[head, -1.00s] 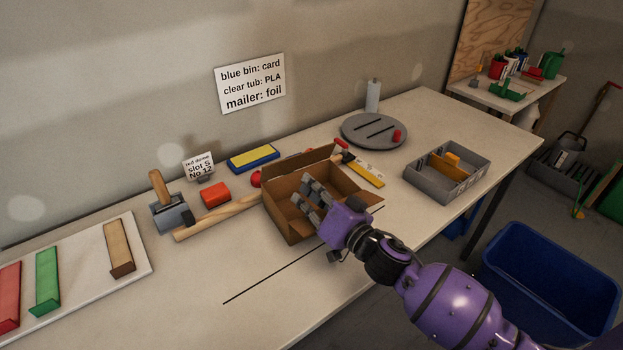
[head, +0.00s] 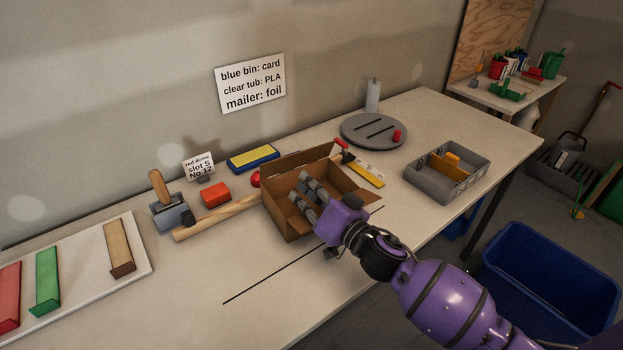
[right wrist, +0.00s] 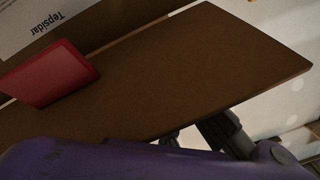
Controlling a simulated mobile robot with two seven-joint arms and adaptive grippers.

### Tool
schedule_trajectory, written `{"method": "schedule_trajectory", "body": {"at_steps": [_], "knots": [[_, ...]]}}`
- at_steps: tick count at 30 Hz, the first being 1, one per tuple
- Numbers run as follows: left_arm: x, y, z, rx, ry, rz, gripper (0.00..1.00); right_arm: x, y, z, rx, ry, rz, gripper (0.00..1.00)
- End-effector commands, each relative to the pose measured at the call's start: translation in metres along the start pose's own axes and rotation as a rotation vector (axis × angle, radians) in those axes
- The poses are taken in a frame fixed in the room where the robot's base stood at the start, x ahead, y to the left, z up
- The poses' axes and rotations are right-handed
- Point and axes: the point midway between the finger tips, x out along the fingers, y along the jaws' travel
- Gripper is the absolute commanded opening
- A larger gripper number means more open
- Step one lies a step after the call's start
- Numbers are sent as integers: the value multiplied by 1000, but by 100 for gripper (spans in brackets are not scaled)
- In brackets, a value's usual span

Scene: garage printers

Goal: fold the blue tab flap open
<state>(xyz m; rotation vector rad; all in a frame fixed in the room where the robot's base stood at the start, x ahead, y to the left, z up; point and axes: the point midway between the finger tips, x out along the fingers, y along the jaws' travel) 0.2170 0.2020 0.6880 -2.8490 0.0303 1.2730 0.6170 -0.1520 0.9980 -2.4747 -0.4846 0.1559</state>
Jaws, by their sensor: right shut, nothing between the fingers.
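An open cardboard box (head: 284,222) stands on the workbench, with its back flap (head: 300,158) raised. My right gripper (head: 306,196) is shut and empty, its fingers over the box opening from the front right. In the right wrist view a brown cardboard panel (right wrist: 170,75) fills the middle, with a red tab (right wrist: 50,75) at its left. Part of my right gripper's fingers (right wrist: 225,132) shows below the panel, mostly hidden by it. I cannot make out a blue tab in either view; my gripper and arm cover part of the box front. My left gripper is out of view.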

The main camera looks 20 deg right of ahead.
Motion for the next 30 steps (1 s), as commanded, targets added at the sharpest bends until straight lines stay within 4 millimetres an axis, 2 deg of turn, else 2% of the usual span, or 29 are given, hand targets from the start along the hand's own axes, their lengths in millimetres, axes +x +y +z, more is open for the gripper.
{"method": "schedule_trajectory", "body": {"at_steps": [17, 30], "knots": [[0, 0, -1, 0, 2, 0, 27, 7, 0, 0, 2, -1, 1, 0], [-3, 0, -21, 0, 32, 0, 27, -25, -1, -1, 3, 1, 1, 0]]}}
